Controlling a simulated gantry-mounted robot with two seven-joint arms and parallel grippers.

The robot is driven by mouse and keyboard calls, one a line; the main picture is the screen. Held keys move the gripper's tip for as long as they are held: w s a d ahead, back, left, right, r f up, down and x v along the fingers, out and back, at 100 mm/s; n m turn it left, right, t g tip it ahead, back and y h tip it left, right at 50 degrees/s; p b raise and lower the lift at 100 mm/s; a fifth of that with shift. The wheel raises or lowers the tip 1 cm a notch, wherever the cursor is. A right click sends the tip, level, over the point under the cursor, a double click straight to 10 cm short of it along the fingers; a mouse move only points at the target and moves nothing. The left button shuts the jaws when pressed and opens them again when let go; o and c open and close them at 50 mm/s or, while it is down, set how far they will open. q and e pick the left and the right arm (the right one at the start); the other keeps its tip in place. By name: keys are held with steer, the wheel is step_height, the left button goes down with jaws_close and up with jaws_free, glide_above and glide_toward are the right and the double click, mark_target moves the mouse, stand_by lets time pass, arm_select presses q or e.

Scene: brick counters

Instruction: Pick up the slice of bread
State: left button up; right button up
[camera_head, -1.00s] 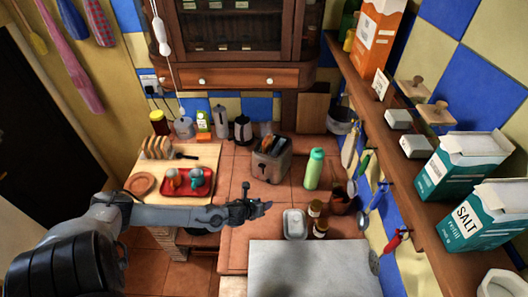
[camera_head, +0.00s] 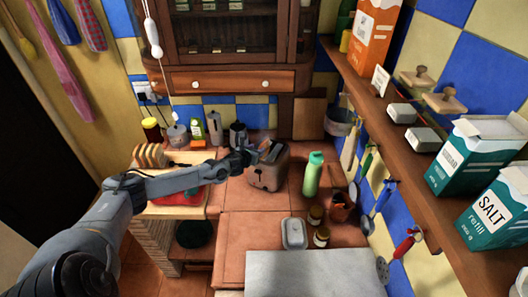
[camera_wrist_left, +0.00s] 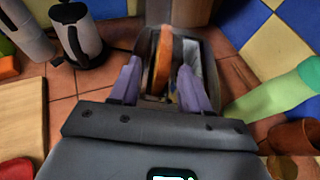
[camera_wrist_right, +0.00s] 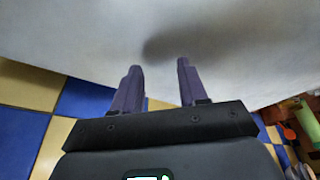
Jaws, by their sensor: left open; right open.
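The slice of bread (camera_wrist_left: 162,62) stands on edge in a slot of the grey toaster (camera_head: 268,172), its top sticking up. My left gripper (camera_head: 252,157) is at the toaster's upper left in the head view. In the left wrist view its two fingers (camera_wrist_left: 160,88) are open, one on each side of the slice, with gaps visible. The other slot looks empty there. My right gripper (camera_wrist_right: 158,84) shows only in its own wrist view, open and empty, facing a plain whitish surface.
A sliced loaf (camera_head: 150,155) sits on the board at left. A green bottle (camera_head: 312,174) stands right of the toaster, and a kettle (camera_head: 238,134) behind it. A butter dish (camera_head: 294,233) and jars stand nearer. A shelf (camera_head: 400,125) runs along the right wall.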

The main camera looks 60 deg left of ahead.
mark_target(261, 147)
arm_select(q)
steer(key=shift+d+x, duration=0.25)
steer(key=shift+x, duration=1.6)
steer(key=shift+b+x, duration=0.35)
steer(key=shift+x, duration=0.7)
steer(key=shift+r, duration=0.1)
steer(key=shift+c, duration=0.2)
jaws_close()
